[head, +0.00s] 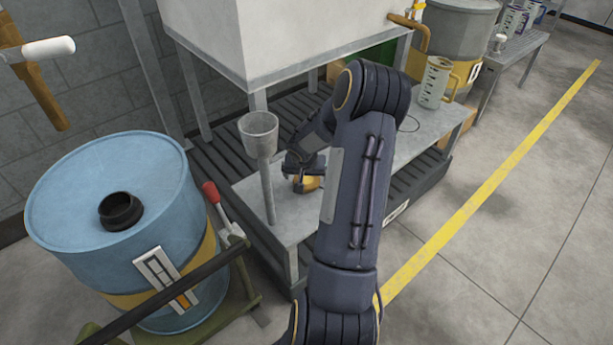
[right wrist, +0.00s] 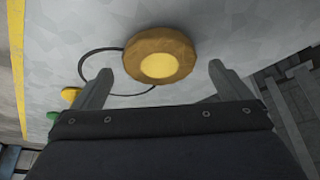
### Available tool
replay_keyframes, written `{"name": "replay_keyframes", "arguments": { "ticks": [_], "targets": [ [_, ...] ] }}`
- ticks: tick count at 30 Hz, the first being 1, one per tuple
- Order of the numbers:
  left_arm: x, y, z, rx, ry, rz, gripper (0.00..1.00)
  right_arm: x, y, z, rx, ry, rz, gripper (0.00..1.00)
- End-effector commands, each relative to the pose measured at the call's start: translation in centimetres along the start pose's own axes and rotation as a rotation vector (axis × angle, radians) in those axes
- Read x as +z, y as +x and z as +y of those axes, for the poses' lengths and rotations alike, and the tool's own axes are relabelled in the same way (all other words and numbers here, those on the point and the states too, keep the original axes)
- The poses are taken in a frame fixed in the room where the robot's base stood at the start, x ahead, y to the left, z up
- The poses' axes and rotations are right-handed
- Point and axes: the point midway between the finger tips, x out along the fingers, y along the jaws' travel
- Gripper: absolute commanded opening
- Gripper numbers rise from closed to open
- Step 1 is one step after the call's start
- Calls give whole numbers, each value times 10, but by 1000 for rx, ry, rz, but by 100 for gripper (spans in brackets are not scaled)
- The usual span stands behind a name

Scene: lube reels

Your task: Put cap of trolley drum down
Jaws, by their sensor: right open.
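The cap, a round brown-yellow disc with a lighter yellow centre (right wrist: 162,58), rests on the grey metal bench (head: 248,190). In the head view the cap (head: 308,183) shows just below my right gripper (head: 303,168), partly hidden by it. In the right wrist view my right gripper (right wrist: 160,80) has its two fingers spread apart. The cap lies between and just beyond the fingertips, with gaps on both sides. The blue trolley drum (head: 115,235) stands at the left with a dark open bung neck (head: 120,210) on top. My left gripper is not in view.
A grey funnel (head: 259,128) stands on the bench left of the cap. A measuring jug (head: 435,82) stands at the bench's far end. A red-handled lever (head: 211,192) is beside the drum. A dark thin loop (right wrist: 95,55) lies near the cap.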

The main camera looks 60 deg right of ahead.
Motion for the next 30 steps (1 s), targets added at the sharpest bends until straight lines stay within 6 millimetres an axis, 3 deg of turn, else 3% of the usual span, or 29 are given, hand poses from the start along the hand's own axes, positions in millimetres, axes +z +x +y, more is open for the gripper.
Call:
{"name": "replay_keyframes", "arguments": {
  "ticks": [1,6,12,18,30],
  "targets": [
    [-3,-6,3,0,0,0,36,-2,-16,0,0,-1,4,97],
    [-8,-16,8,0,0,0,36,-2,-55,0,1,-1,3,97],
    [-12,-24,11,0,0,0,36,-1,-88,0,0,-1,2,97],
    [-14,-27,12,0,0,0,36,0,-101,0,1,-1,-1,97],
    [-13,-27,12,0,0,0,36,0,-101,0,1,0,-1,97]
  ]
}}
